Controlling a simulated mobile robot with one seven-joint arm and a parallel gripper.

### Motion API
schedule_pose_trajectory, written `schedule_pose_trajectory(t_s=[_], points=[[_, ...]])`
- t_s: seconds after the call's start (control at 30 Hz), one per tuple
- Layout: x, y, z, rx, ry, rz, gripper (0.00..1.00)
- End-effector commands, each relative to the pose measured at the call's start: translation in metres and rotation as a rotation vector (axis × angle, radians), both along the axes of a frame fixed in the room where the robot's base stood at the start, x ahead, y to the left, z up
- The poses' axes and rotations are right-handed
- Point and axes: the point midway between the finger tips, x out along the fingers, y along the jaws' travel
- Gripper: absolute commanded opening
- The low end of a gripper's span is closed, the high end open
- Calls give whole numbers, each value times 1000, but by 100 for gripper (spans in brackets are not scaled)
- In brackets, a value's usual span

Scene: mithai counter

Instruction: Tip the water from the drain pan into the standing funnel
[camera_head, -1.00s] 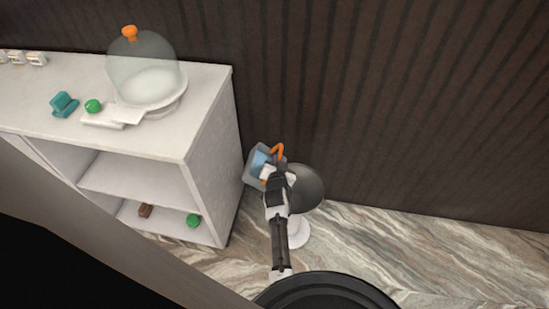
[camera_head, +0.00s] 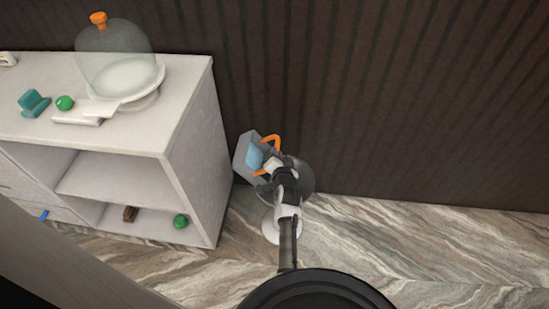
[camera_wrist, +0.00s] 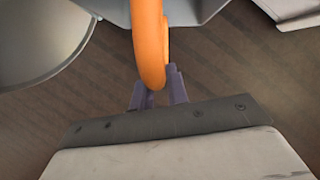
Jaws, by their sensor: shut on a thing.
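The drain pan (camera_head: 243,158) is a grey box-like pan with light blue water (camera_head: 256,157) inside and orange handles. My gripper (camera_wrist: 160,92) is shut on one orange handle (camera_wrist: 149,45); in the head view this is at the pan's right side. The pan is held off the floor, looks tilted, and its grey wall (camera_wrist: 195,8) shows at the top of the wrist view. The funnel (camera_head: 303,177) is a wide grey bowl on a white round base (camera_head: 284,228). It stands right of the pan, partly hidden behind my arm. Its round rim also shows at the wrist view's upper left (camera_wrist: 50,78).
A white counter with shelves (camera_head: 190,150) stands close left of the pan. It carries a glass dome (camera_head: 115,58), a green ball (camera_head: 65,102) and a teal block (camera_head: 34,102). A dark ribbed wall (camera_head: 400,100) is behind. Marbled floor (camera_head: 430,240) is clear at right.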

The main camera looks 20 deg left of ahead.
Motion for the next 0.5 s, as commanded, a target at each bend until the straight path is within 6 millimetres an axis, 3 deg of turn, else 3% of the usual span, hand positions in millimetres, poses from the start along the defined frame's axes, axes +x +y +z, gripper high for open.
schedule_pose_trajectory(t_s=[0.5], points=[[4,-14,-5,138,35,0,0]])
